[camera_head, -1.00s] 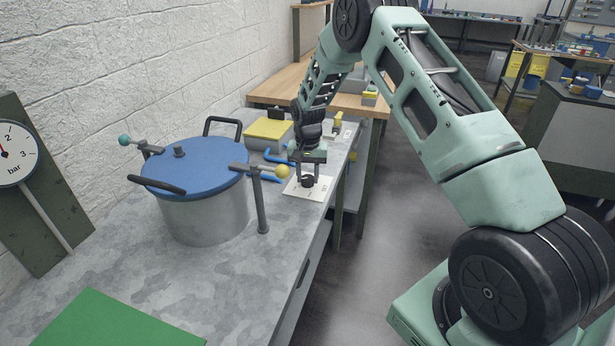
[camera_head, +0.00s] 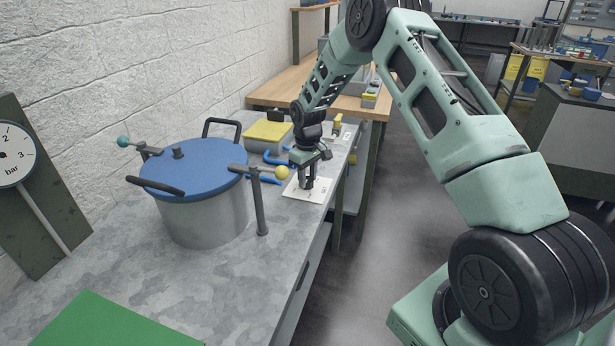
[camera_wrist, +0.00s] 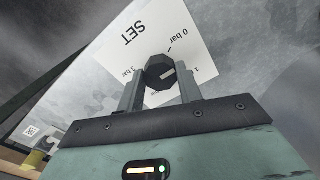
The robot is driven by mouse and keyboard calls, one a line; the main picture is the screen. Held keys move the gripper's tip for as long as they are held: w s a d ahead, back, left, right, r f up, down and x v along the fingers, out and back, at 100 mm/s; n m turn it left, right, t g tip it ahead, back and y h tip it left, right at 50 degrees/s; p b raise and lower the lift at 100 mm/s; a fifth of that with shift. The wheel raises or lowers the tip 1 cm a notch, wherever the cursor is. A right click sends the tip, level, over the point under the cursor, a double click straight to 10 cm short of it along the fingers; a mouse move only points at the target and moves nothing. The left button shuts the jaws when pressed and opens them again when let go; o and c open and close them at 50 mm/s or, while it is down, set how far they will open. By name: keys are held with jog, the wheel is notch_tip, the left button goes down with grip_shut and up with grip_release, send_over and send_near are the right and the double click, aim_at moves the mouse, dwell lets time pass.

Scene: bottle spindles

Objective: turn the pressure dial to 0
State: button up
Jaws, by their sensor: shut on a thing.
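The pressure dial is a small black knob (camera_wrist: 156,70) on a white card (camera_wrist: 200,52) marked SET, 0 bar, 1 and 3 bar. In the wrist view the knob's white line points right, towards the 1 side, not at the 0 bar tick. My gripper (camera_wrist: 160,88) is shut on the knob, one finger on each side. In the head view my gripper (camera_head: 307,184) points down at the card (camera_head: 318,191) on the bench, mostly hiding the knob. The round bar gauge (camera_head: 14,160) is cut by the left edge; its red needle is not clearly visible.
A steel pot (camera_head: 205,215) with a blue lid (camera_head: 195,165) stands left of my gripper. Blue hooked pieces (camera_head: 265,180) and a yellow-topped box (camera_head: 267,133) lie behind. The front bench is mostly clear beside a green sheet (camera_head: 115,325).

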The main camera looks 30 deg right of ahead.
aim_at(308, 179)
jog(key=n, duration=0.5)
jog(key=shift+w+r+n, duration=0.1)
jog(key=shift+n, duration=0.3)
dwell(0.4)
jog(key=o, duration=1)
notch_tip(308, 179, up, 17)
jog(key=b, duration=0.1)
jog(key=shift+r, duration=0.15)
